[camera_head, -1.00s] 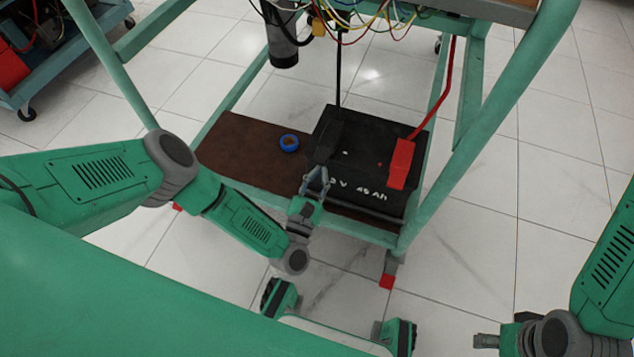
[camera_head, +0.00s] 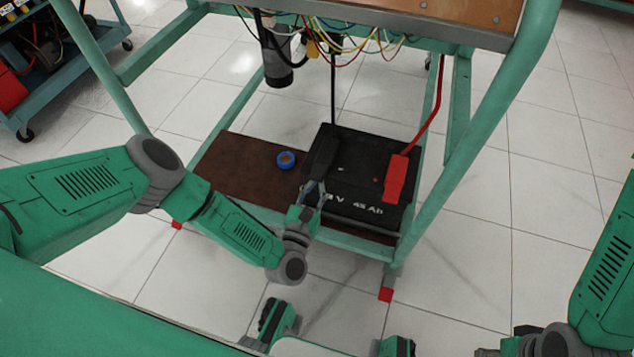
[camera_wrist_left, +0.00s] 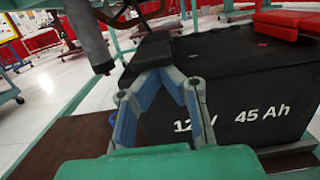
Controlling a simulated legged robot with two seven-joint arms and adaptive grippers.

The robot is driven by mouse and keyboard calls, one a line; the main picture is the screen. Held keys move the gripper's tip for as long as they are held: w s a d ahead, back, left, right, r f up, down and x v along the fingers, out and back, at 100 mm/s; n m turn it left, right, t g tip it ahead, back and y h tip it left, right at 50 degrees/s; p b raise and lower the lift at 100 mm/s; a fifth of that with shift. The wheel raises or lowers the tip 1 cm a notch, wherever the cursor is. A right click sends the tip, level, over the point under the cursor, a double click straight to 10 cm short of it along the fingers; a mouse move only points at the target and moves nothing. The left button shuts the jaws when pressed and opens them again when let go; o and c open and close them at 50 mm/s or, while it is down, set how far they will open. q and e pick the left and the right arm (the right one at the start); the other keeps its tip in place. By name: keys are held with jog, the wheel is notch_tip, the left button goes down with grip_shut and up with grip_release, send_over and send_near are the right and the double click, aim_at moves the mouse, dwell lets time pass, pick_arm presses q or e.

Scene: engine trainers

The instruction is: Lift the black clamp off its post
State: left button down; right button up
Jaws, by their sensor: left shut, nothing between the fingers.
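The black clamp (camera_head: 322,152) sits at the left side of the top of the black battery (camera_head: 362,163), with a black cable rising from it. In the left wrist view the clamp (camera_wrist_left: 153,47) is straight ahead of my fingertips. The post under it is hidden. My left gripper (camera_head: 315,185) is at the battery's front left, its fingertips (camera_wrist_left: 160,72) meeting just in front of the clamp. It is shut with nothing held; whether it touches the clamp I cannot tell. My right gripper (camera_head: 487,352) is cut off at the bottom edge, well away from the battery.
A red clamp (camera_head: 396,179) with a red cable is on the battery's right. A blue tape roll (camera_head: 286,160) lies on the brown shelf (camera_head: 238,170). Green frame posts (camera_head: 480,145) flank the battery. Loose wires (camera_head: 345,40) and a dark cylinder (camera_head: 276,62) hang above.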

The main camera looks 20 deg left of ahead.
aim_at(326, 157)
pick_arm(q)
jog(key=shift+r+g+p, duration=0.8)
jog(key=shift+p, duration=0.15)
jog(key=r+g+p, duration=0.1)
jog(key=r+p, duration=0.2)
jog(key=w+r+g+p, duration=0.1)
jog(key=r+g+p, duration=0.1)
jog(key=r+p, duration=0.1)
jog(key=shift+w, duration=0.2)
jog(key=w+r+g+p, duration=0.2)
jog(key=p, duration=0.1)
jog(key=w+r+g+p, duration=0.2)
jog(key=g, duration=0.1)
jog(key=shift+d+r+p, duration=0.1)
jog(key=shift+r+p, duration=0.3)
jog(key=shift+w+r+g, duration=0.15)
jog(key=shift+w+r, duration=0.3)
jog(key=shift+w, duration=0.35)
jog(key=shift+w+r+g, duration=0.15)
jog(key=shift+w+r, duration=0.25)
jog(key=shift+w, duration=0.35)
